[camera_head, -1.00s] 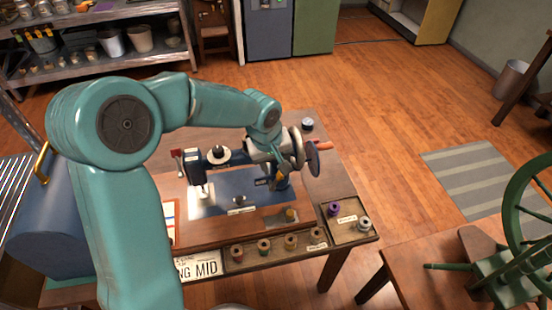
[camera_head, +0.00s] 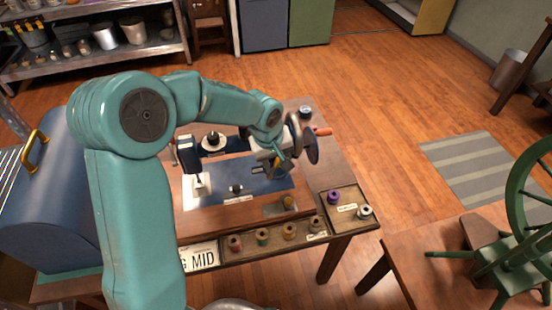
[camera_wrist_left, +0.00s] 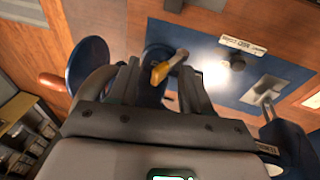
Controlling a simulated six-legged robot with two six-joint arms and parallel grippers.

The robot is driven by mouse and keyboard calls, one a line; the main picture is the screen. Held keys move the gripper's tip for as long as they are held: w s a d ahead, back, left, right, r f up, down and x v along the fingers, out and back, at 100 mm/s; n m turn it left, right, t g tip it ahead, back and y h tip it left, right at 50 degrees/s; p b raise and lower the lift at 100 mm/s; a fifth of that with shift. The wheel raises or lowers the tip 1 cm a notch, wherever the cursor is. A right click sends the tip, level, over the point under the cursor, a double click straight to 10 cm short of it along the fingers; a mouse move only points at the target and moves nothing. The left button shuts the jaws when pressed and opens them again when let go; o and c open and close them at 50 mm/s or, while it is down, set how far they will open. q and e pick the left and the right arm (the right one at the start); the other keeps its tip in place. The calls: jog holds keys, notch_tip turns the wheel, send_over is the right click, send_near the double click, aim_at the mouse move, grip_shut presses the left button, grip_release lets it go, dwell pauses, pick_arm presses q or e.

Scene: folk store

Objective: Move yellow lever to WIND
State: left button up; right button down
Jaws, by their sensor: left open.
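The yellow lever (camera_wrist_left: 168,68) is a small tapered knob on a dark blue round hub of the sewing machine (camera_head: 240,185). In the left wrist view it stands between the fingertips of my left gripper (camera_wrist_left: 158,66), which is open. I cannot tell whether a finger touches it. In the head view my left gripper (camera_head: 278,163) is at the right end of the machine, beside the handwheel, with a bit of the yellow lever (camera_head: 277,160) showing. No WIND mark is readable near the lever. My right gripper is not in view.
The handwheel (camera_head: 311,145) with an orange handle (camera_head: 323,131) is close to my left gripper. Thread spools stand in a wooden tray (camera_head: 270,247) along the table front. A sign ending in "MID" (camera_head: 199,258) is at front left. A blue rounded case (camera_head: 45,215) stands left.

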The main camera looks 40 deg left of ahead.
pick_arm(q)
jog(key=shift+w+f, duration=0.1)
jog(key=shift+f, duration=0.15)
jog(key=shift+r, duration=0.1)
jog(key=shift+s+a, duration=0.25)
jog(key=shift+a, duration=0.1)
jog(key=s+a+b, duration=0.1)
jog(key=s+a, duration=0.1)
jog(key=s+a+b, duration=0.1)
jog(key=shift+s+f+b, duration=0.3)
jog(key=shift+s, duration=0.05)
dwell(0.7)
jog(key=shift+w+d, duration=0.1)
jog(key=shift+w+d+r, duration=0.2)
jog(key=shift+w, duration=0.05)
